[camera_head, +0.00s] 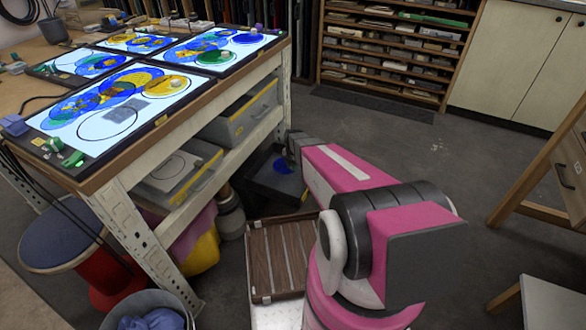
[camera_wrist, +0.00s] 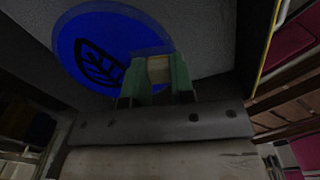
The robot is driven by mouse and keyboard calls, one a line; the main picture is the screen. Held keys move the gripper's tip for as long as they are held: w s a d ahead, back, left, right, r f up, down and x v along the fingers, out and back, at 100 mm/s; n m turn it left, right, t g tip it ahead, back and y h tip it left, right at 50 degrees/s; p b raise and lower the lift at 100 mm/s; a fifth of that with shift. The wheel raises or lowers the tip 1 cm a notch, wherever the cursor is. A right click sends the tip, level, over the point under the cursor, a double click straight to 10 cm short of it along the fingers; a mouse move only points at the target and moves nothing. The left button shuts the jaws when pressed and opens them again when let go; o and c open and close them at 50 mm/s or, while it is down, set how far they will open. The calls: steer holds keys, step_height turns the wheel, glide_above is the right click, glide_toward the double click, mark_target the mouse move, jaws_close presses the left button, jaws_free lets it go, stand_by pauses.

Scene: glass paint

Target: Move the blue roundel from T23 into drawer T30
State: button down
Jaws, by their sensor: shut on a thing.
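A blue roundel (camera_wrist: 95,50) with a dark leaf drawing fills the upper left of the wrist view. My gripper (camera_wrist: 157,78) has green fingertips closed on a pale knob that overlaps the roundel's right edge. In the head view the roundel (camera_head: 283,166) is a small blue patch at the end of my pink arm. It is close above a dark, drawer-like box (camera_head: 270,189) low beside the bench. I cannot tell whether it touches the box, and I can read no T23 or T30 label. My arm hides part of the box.
The bench (camera_head: 171,124) carries lit panels with blue, yellow and green glass discs. Grey drawers (camera_head: 247,115) sit on its lower shelf. A slatted brown tray (camera_head: 283,258), a yellow bucket (camera_head: 203,250) and a stool (camera_head: 62,238) stand nearby. The floor to the right is open.

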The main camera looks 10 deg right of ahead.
mark_target(293, 180)
steer(key=shift+f+n, duration=0.4)
steer(key=shift+f, duration=0.5)
steer(key=shift+s+f, duration=0.1)
steer(key=shift+f, duration=2.05)
steer(key=shift+f, duration=0.5)
steer(key=c, duration=0.9)
jaws_free()
step_height(293, 180, up, 11)
steer(key=shift+f, duration=0.1)
steer(key=s+r+m, duration=0.6)
steer(key=s+m, duration=0.1)
steer(key=m, duration=0.2)
steer(key=s+r+m, duration=0.6)
steer(key=m, duration=0.3)
steer(key=s+r+m, duration=0.6)
steer(key=s+m, duration=0.1)
steer(key=m, duration=0.2)
steer(key=shift+s+d+r, duration=0.2)
steer(key=shift+s+r, duration=0.15)
steer(key=shift+r, duration=0.05)
